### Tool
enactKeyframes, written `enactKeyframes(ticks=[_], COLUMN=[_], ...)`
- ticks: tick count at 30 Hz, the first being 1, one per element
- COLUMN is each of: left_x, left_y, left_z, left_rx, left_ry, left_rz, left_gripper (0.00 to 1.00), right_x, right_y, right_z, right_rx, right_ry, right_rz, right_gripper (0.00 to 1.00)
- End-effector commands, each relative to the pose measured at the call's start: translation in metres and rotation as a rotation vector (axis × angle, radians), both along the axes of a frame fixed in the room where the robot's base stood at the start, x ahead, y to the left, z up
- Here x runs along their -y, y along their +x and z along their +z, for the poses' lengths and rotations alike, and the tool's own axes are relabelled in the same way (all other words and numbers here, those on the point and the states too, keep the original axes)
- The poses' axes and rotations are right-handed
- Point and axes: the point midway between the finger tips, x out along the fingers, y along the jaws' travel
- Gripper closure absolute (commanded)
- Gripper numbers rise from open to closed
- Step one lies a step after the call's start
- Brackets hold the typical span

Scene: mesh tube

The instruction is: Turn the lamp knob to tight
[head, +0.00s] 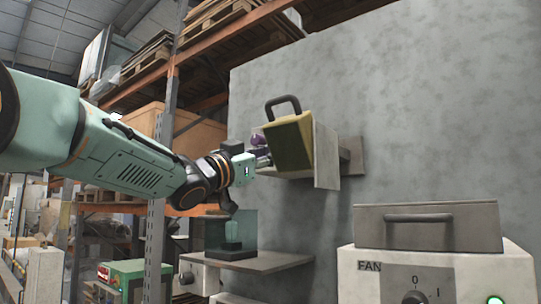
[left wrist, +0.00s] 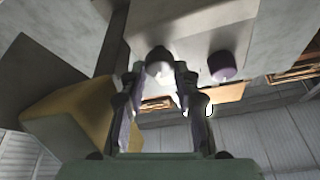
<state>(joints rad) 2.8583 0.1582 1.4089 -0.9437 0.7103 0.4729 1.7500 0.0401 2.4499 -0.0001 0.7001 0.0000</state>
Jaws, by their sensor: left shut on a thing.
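My left gripper (head: 262,160) reaches in from the left to the front of a pale box (head: 326,158) mounted on the grey wall. I cannot read any label on this box or see a pointer on the held knob. My right gripper is not in view.
A yellowish block with a dark handle (head: 289,145) is at the pale box, close to the gripper. Below, a clear case (head: 217,232) with a bulb-like thing stands on a shelf (head: 275,262). A box labelled FAN (head: 365,285) with a dial and green light is at front right.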

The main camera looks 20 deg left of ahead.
Motion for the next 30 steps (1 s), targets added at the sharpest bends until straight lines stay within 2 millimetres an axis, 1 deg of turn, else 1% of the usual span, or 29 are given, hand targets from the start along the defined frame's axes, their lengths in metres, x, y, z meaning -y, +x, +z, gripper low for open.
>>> enactKeyframes(ticks=[1,5,11,30], left_x=[-0.0007,-0.0011,-0.0022,-0.0061], left_y=[0.0022,0.0026,0.0032,0.0046], left_z=[-0.0031,-0.0034,-0.0035,0.001], left_rx=[-0.006,0.003,0.04,0.245], left_ry=[0.004,0.033,0.135,0.692], left_rz=[0.004,0.005,0.005,0.01], left_gripper=[1.0,1.0,1.0,1.0], right_x=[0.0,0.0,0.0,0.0], right_y=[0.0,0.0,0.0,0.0], right_z=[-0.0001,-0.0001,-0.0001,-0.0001], right_rx=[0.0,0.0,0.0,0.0], right_ry=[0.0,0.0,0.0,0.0], right_rz=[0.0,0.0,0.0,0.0], right_gripper=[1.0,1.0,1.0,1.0])
